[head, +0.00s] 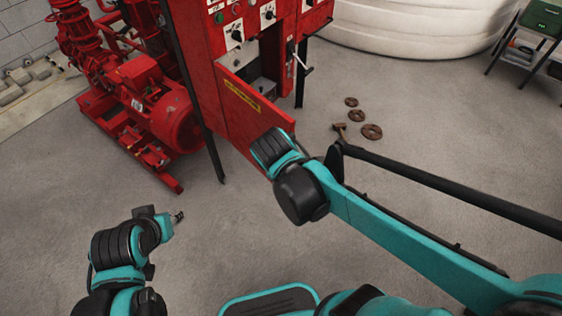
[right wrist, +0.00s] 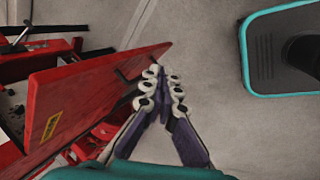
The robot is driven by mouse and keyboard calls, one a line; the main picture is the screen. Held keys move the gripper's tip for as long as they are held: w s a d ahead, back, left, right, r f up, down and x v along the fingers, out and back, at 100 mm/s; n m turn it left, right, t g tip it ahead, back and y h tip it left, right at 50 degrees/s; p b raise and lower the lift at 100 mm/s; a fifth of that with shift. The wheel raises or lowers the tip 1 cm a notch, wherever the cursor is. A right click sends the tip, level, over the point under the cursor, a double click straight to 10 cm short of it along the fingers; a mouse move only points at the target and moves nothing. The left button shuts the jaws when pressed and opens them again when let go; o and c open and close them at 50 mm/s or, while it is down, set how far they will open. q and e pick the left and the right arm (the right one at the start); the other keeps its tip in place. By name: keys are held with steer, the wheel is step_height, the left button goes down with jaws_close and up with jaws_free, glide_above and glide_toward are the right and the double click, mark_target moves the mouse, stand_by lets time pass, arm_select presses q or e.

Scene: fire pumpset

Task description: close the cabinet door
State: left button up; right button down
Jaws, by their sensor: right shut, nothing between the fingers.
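The red cabinet (head: 208,62) stands at the upper middle of the head view. Its red door (head: 240,105) with a yellow label hangs open, with the cabinet's inside showing behind it. In the right wrist view the door (right wrist: 85,95) reaches in from the left as a tilted panel. My right gripper (right wrist: 165,75) is shut and empty beside the door's free edge; I cannot tell whether it touches. In the head view it is hidden behind my right arm. My left gripper (head: 178,216) is low at the left, away from the door; its fingers are too small to read.
A red pump and motor (head: 165,110) stand left of the cabinet. Rusty rings (head: 371,131) and a hammer-like tool (head: 340,130) lie on the floor to the right. A white tank (head: 420,25) and a green box (head: 541,18) are at the back. The floor in front is clear.

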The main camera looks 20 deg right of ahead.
steer(key=w+a+f+n+h+p, duration=0.1)
steer(key=w+a+f+n+h, duration=0.15)
steer(key=a+n, duration=0.3)
steer(key=w+a+f+n+h, duration=0.1)
steer(key=w+a+n+h, duration=0.25)
steer(key=n, duration=0.25)
steer(key=w+d+f+y+b, duration=0.1)
steer(key=w+d+f+b, duration=0.3)
steer(key=d+f, duration=0.3)
steer(key=shift+w+d+b, duration=0.35)
steer(key=shift+d+b, duration=0.45)
steer(key=shift+d, duration=0.45)
